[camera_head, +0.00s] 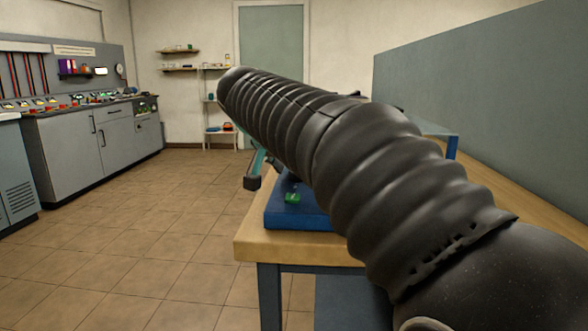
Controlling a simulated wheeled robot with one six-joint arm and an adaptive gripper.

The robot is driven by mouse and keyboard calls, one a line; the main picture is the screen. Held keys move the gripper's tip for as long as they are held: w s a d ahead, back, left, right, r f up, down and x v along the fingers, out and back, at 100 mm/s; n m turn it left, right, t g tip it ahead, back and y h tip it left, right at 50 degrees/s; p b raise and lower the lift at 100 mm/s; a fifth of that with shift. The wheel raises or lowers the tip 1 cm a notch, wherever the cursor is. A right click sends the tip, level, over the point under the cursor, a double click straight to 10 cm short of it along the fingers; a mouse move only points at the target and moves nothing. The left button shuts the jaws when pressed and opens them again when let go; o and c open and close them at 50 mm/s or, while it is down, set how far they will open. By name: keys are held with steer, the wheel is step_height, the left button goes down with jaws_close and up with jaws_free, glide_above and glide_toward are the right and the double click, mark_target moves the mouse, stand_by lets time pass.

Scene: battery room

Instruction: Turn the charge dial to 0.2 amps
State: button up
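A blue box-like unit (282,214) with a small green part (292,198) on top sits on the wooden bench, partly behind my arm. I cannot tell whether it carries the charge dial; no dial or amp scale can be made out on it. My black-sleeved arm crosses the view from lower right to upper middle. A teal piece with a dark block at its end, which seems to be part of my gripper (252,183), hangs below the arm, just left of and above the blue unit. The rest of the gripper is hidden, so its opening cannot be seen.
The wooden bench (262,247) has dark blue legs and a grey panel (480,100) along its right side. Grey cabinets (85,145) with instruments stand at left. Shelves (180,68) and a door (272,55) are at the back. The tiled floor at left is clear.

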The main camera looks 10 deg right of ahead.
steer(key=v, duration=1.1)
steer(key=shift+s+a+r, duration=0.1)
steer(key=shift+s, duration=0.05)
